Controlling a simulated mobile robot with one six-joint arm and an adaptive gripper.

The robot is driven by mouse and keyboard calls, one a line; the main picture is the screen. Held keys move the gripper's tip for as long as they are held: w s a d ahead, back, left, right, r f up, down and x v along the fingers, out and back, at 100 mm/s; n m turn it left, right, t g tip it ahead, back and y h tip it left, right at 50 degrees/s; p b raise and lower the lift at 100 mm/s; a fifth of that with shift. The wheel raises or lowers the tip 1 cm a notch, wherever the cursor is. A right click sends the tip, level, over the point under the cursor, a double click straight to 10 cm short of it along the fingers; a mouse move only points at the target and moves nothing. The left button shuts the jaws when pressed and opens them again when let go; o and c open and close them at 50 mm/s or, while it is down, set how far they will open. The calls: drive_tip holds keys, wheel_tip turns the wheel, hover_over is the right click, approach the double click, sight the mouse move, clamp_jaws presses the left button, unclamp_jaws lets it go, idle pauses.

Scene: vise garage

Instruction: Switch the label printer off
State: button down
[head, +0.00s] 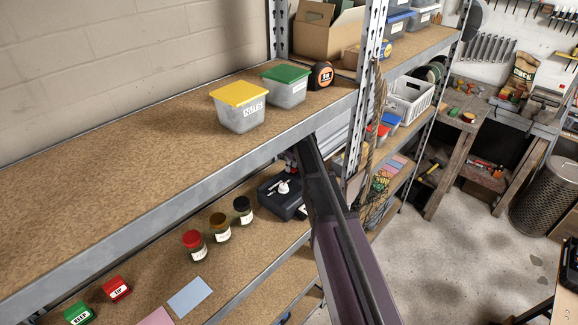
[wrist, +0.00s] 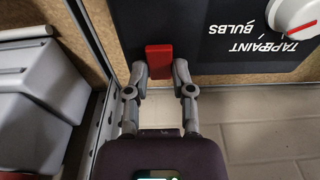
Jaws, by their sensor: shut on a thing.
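The label printer is a dark box (head: 270,203) with a white dial (head: 284,187) on the lower shelf in the head view, partly hidden by my arm. In the wrist view its dark face (wrist: 225,40) shows upside-down lettering, including "PAINT" and "BULBS", and the white dial (wrist: 293,14) with a red mark. A red switch piece (wrist: 159,58) sits at the face's lower left edge. My gripper (wrist: 160,76) is shut on this red piece, one finger at each side. The fingertips are hidden in the head view.
On the lower shelf (head: 150,265), several lidded jars (head: 220,226) stand left of the printer, with cards (head: 189,297) nearer. The upper shelf edge (head: 200,184) passes close over my arm. Bins (head: 239,112) stand on the upper shelf; its left part is bare.

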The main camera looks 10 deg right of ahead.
drive_tip(key=shift+s, duration=0.1)
drive_tip(key=shift+c, duration=2.4)
unclamp_jaws()
drive_tip(key=shift+a+f, duration=0.1)
